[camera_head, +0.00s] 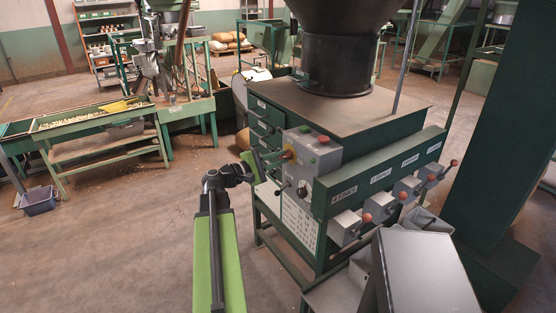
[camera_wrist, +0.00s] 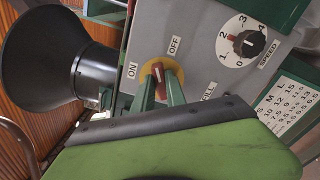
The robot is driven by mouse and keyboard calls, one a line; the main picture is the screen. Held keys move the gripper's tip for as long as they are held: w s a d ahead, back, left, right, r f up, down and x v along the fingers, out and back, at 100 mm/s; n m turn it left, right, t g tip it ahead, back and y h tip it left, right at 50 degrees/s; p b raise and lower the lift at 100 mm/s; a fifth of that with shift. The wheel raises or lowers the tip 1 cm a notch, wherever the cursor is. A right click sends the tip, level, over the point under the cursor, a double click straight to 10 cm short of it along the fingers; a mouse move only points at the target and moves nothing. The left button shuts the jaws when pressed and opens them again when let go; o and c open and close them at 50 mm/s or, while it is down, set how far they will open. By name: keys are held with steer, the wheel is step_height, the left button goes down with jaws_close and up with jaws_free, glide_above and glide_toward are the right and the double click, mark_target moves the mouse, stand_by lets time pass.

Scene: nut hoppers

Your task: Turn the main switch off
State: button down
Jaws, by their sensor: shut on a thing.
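The main switch is a red handle (camera_wrist: 158,73) on a yellow round plate (camera_wrist: 171,66) on a grey control panel (camera_wrist: 200,40). In the wrist view ON is lettered left of the plate and OFF above it. The handle's tip points upward in that picture, roughly between the two words; I cannot tell its exact setting. My gripper (camera_wrist: 160,84) has its two green fingers on either side of the handle and is shut on it. In the head view the yellow plate (camera_head: 288,154) shows on the panel (camera_head: 318,158), with my gripper (camera_head: 277,159) reaching it from the left.
A speed dial (camera_wrist: 249,43) sits on the same panel, with a printed chart (camera_wrist: 292,103) nearby. A black hopper (camera_head: 335,60) stands on the green machine. Levers with red knobs (camera_head: 367,217) line its right side. Open floor (camera_head: 120,230) lies to the left.

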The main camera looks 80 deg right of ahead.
steer(key=m, duration=0.6)
steer(key=shift+s+f, duration=0.1)
steer(key=shift+f, duration=0.15)
steer(key=shift+b, duration=0.3)
steer(key=c, duration=1.4)
jaws_free()
steer(key=shift+s+f, duration=0.1)
steer(key=shift+o, duration=0.2)
steer(key=v, duration=1.7)
steer(key=shift+a, duration=0.15)
